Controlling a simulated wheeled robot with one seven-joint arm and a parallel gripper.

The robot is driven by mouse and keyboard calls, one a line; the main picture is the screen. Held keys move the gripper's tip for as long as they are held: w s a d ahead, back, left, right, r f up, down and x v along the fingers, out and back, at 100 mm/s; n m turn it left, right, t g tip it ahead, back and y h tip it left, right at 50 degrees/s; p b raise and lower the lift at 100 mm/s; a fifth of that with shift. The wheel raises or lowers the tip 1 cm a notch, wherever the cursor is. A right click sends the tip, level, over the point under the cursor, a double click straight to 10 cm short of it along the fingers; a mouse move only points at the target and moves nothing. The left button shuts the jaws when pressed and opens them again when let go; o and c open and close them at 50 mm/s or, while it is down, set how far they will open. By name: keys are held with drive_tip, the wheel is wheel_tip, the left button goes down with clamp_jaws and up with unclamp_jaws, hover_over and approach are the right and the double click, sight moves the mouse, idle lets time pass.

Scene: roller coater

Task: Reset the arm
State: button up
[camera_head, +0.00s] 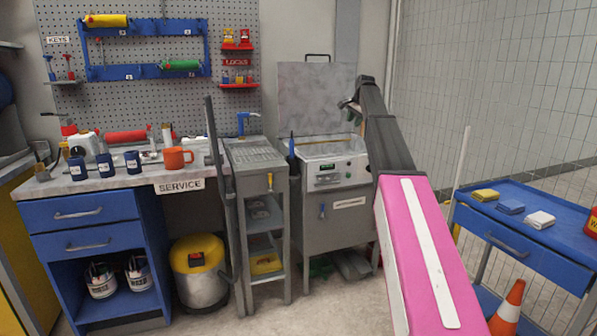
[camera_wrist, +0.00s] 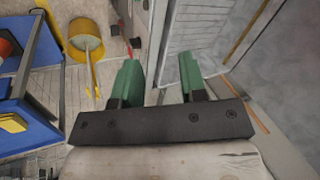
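My gripper (camera_wrist: 160,78) shows in the wrist view with its two green fingers apart and nothing between them. In the head view my arm rises from the lower right, pink with a white strip, then dark grey. Its far end (camera_head: 350,104) is in front of the grey machine with the raised lid (camera_head: 313,97); the fingers are hard to make out there. In the wrist view the picture is tilted, with grey panels on the right and the floor beyond the fingers.
A narrow grey stand (camera_head: 257,150) is beside the machine. On the right are a blue cart (camera_head: 520,240) with small blocks and an orange cone (camera_head: 507,310).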

drive_tip(key=s+a+f+n+g, duration=0.1)
drive_tip(key=s+f+n, duration=0.1)
drive_tip(key=s+f, duration=0.7)
drive_tip(key=s+a+f+n, duration=0.15)
drive_tip(key=s+f, duration=0.45)
drive_tip(key=f, duration=0.6)
drive_tip(key=s+a+f+n+g, duration=0.1)
drive_tip(key=s+a+f, duration=0.1)
drive_tip(key=s+f, duration=0.7)
drive_tip(key=s+a+f+n+g, duration=0.1)
drive_tip(key=s+f+n, duration=0.1)
drive_tip(key=s+f, duration=0.8)
drive_tip(key=s+f+n+g+h, duration=0.1)
drive_tip(key=s+f+n, duration=0.2)
drive_tip(key=s+f, duration=0.7)
drive_tip(key=s, duration=0.7)
drive_tip(key=shift+s+a+f+h, duration=0.2)
drive_tip(key=shift+s+a+h, duration=0.1)
drive_tip(key=shift+s+a, duration=0.1)
drive_tip(key=shift+d+n, duration=0.1)
drive_tip(key=shift+n, duration=0.15)
